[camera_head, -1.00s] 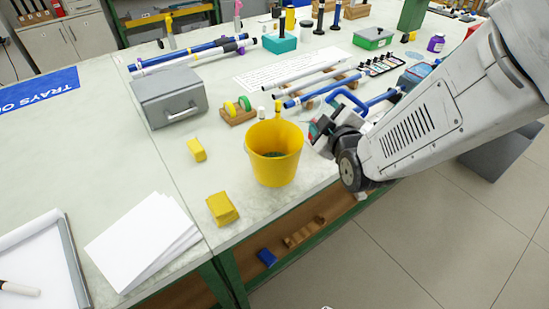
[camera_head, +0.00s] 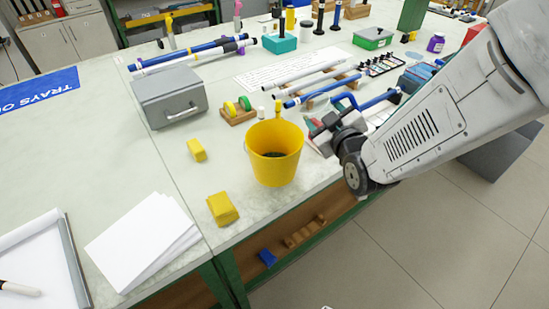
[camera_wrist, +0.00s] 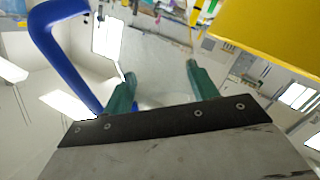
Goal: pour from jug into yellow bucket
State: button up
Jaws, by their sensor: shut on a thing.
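The yellow bucket (camera_head: 274,168) stands upright near the table's front edge, with dark greenish contents showing at its bottom. Its yellow wall also fills the upper right of the wrist view (camera_wrist: 275,38). My gripper (camera_head: 320,131) is right beside the bucket, on its right. In the wrist view my gripper (camera_wrist: 162,85) has its two teal fingers apart, shut on the jug. The jug (camera_wrist: 62,58) shows mainly by its thick blue handle at the left there; its body looks clear and is hard to make out. In the head view the blue handle (camera_head: 345,98) rises behind my gripper.
Yellow blocks (camera_head: 222,208) lie left of the bucket. A grey box (camera_head: 170,97) and a wooden holder with green and yellow discs (camera_head: 238,112) stand behind. Rods on wooden rests (camera_head: 320,90) lie behind my gripper. White paper (camera_head: 145,245) lies at front left.

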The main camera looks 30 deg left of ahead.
aim_at(326, 107)
jog(key=shift+s+a+m+y, duration=0.1)
jog(key=shift+m+y, duration=0.1)
jog(key=shift+m, duration=0.4)
jog(key=shift+s+a+m+y, duration=0.1)
jog(key=shift+m+y, duration=0.1)
jog(key=shift+m, duration=0.4)
jog(key=shift+f, duration=0.1)
jog(key=m, duration=0.1)
jog(key=f+m, duration=0.1)
jog(key=shift+s+a+m, duration=0.2)
jog(key=shift+a+m, duration=0.1)
jog(key=shift+r, duration=2.55)
